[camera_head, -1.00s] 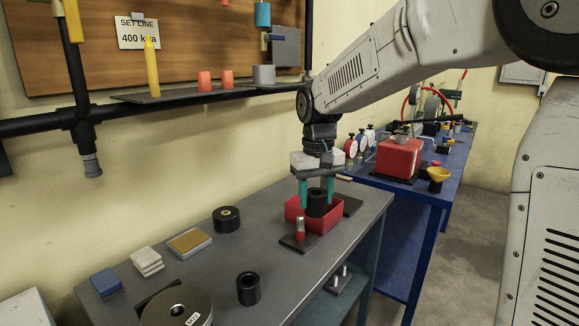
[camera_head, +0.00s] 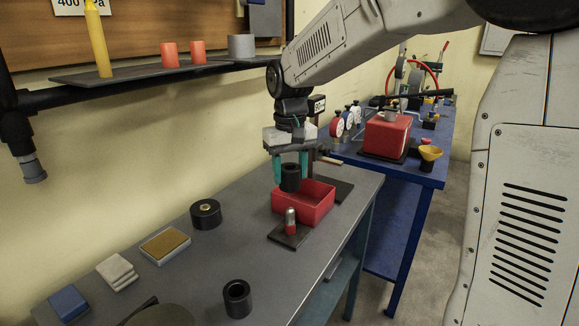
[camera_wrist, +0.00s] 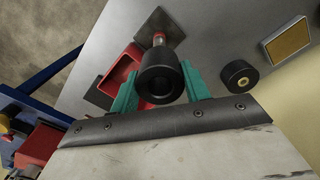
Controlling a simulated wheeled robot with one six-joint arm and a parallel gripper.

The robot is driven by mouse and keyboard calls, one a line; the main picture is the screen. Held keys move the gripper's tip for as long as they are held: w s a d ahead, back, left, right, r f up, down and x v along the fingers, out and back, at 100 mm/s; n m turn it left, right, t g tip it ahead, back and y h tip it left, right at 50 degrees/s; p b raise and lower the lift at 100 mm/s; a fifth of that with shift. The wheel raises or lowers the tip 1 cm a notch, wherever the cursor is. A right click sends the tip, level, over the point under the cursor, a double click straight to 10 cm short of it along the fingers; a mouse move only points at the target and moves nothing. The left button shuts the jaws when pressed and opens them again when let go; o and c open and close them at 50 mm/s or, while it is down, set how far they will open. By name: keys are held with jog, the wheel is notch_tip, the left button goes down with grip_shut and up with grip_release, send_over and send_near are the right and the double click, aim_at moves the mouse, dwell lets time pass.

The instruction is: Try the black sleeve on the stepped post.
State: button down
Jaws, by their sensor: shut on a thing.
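My gripper (camera_head: 290,170) is shut on a black sleeve (camera_head: 290,178), a short hollow cylinder held upright between the teal fingers. The sleeve is above the bench, at the left side of the red tray in the head view. In the wrist view, the sleeve (camera_wrist: 160,77) shows its open bore between the fingers (camera_wrist: 160,92).
The red tray (camera_head: 318,208) stands behind the post. A second black hollow cylinder (camera_head: 237,299) is at the front of the bench. A black roll with a brass centre (camera_head: 205,214), a tan-topped block (camera_head: 165,245), pale pads (camera_head: 117,272) and a blue block (camera_head: 69,304) lie left.

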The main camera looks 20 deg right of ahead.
send_over(290, 208)
jog(key=shift+f, duration=2.4)
jog(key=shift+f, duration=0.8)
jog(key=shift+f, duration=0.35)
jog(key=shift+f, duration=1.75)
dwell(1.6)
jog(key=c, duration=0.6)
grip_release()
jog(key=shift+s, duration=0.1)
jog(key=shift+r, duration=3.9)
